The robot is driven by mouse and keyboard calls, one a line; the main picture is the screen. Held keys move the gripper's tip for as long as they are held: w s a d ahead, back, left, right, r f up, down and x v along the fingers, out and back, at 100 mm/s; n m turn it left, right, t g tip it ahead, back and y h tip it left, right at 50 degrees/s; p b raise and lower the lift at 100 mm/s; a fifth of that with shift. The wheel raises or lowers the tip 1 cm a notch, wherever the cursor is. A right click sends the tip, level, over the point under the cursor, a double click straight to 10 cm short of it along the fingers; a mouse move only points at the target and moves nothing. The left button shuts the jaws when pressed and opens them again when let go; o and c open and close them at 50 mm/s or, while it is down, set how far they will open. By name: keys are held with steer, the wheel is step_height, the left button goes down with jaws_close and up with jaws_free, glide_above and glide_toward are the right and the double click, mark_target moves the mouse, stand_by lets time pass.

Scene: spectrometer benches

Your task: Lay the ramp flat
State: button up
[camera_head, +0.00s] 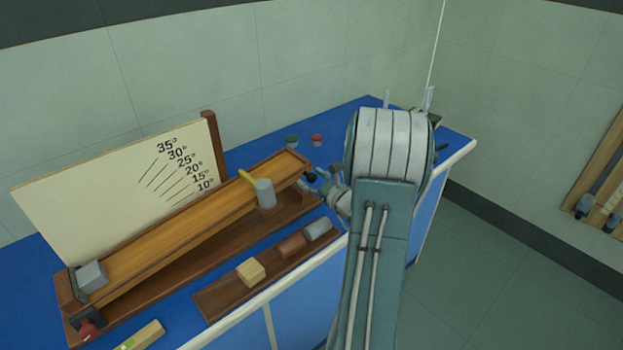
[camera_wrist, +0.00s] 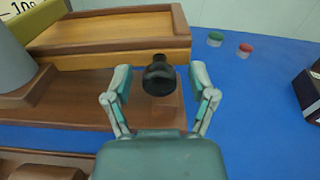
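The wooden ramp (camera_head: 190,225) slopes over a dark wood base (camera_head: 215,258), its right end raised. An angle board (camera_head: 125,190) marked from 10° to 35° stands behind it. A grey block (camera_head: 91,276) sits at the ramp's low left end. A grey cylinder (camera_head: 265,193) is by the ramp's front edge near the raised end. In the wrist view the raised ramp end (camera_wrist: 115,32) has a black knob (camera_wrist: 159,76) at its front. My gripper (camera_wrist: 157,82) is open, its two fingers on either side of the knob; I cannot tell if they touch it. The arm partly hides my gripper in the head view.
A wooden tray (camera_head: 222,299) with several blocks lies at the bench's front edge. A green (camera_head: 291,140) and a red small round item (camera_head: 317,140) stand behind the ramp's right end.

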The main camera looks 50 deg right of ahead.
steer(key=s+a, duration=0.1)
steer(key=s, duration=1.1)
steer(key=shift+a, duration=0.15)
steer(key=shift+f, duration=0.1)
steer(key=shift+c, duration=0.3)
